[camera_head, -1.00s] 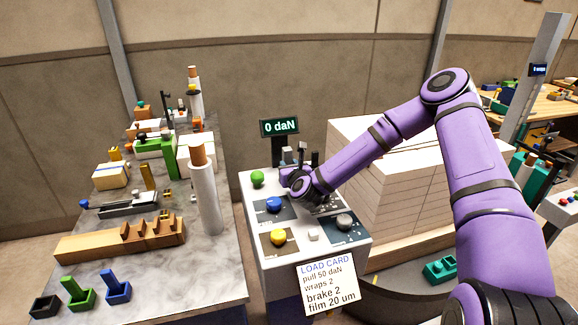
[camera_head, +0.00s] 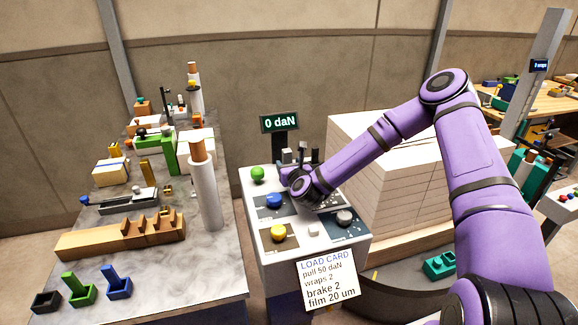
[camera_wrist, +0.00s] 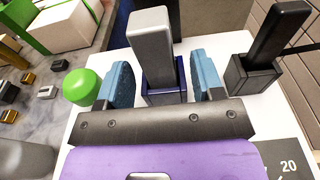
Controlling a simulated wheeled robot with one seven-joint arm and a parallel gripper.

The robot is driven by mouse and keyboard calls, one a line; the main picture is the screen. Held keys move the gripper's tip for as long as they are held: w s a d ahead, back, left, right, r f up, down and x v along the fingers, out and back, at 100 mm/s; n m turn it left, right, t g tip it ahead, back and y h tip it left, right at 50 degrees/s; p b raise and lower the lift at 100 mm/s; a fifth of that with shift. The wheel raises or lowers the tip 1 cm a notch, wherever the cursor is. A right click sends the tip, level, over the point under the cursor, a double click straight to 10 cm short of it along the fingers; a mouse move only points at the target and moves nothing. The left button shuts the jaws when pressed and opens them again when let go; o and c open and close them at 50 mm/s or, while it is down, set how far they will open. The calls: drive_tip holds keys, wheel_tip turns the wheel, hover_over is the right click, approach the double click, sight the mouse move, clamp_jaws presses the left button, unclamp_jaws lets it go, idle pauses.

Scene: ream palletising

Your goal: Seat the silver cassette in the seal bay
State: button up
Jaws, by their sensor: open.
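The silver cassette (camera_wrist: 153,45) is a tall grey block in the wrist view, with its lower end inside a dark blue square holder (camera_wrist: 165,93) on the white console top. I cannot tell whether it is fully down. My gripper (camera_wrist: 162,82) is open, with one blue finger on each side of the cassette and holder. A gap shows on both sides. In the head view, the cassette (camera_head: 287,155) shows small at the back of the console, and my wrist hides most of the gripper.
A black block (camera_wrist: 280,32) stands in a black holder to the right. A green knob (camera_wrist: 82,87) is close by the left finger. The console (camera_head: 262,258) carries several knobs and a "0 daN" display (camera_head: 280,123). A stack of pale reams (camera_head: 385,190) stands right behind.

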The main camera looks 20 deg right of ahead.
drive_tip(key=s, duration=0.3)
drive_tip(key=s+r, duration=0.1)
drive_tip(key=s, duration=0.6)
drive_tip(key=shift+s+r, duration=0.2)
drive_tip(key=shift+s, duration=0.15)
drive_tip(key=n, duration=0.1)
drive_tip(key=a+n+y, duration=0.1)
drive_tip(key=shift+w+r+n, duration=0.1)
drive_tip(key=shift+r+n, duration=0.25)
drive_tip(key=shift+n, duration=0.05)
drive_tip(key=n+y, duration=0.1)
drive_tip(key=n, duration=0.1)
drive_tip(key=a+r+n+g+y, duration=0.1)
drive_tip(key=n, duration=0.1)
drive_tip(key=shift+a, duration=0.1)
drive_tip(key=s+d+r+n+g+h, duration=0.1)
drive_tip(key=s+d+r+n+g, duration=0.25)
drive_tip(key=s+r+n, duration=0.55)
drive_tip(key=s+d+r+n+g+h, duration=0.2)
drive_tip(key=s+r+n+g, duration=0.25)
drive_tip(key=r+n, duration=0.75)
drive_tip(key=s+d+r+n+g, duration=0.1)
drive_tip(key=s+r+n, duration=0.3)
drive_tip(key=s, duration=0.7)
drive_tip(key=s+d+r+n+g, duration=0.1)
drive_tip(key=s+r+n, duration=0.3)
drive_tip(key=s, duration=0.7)
drive_tip(key=shift+s+d+r, duration=0.2)
drive_tip(key=shift+d+r, duration=0.3)
drive_tip(key=shift+d, duration=0.3)
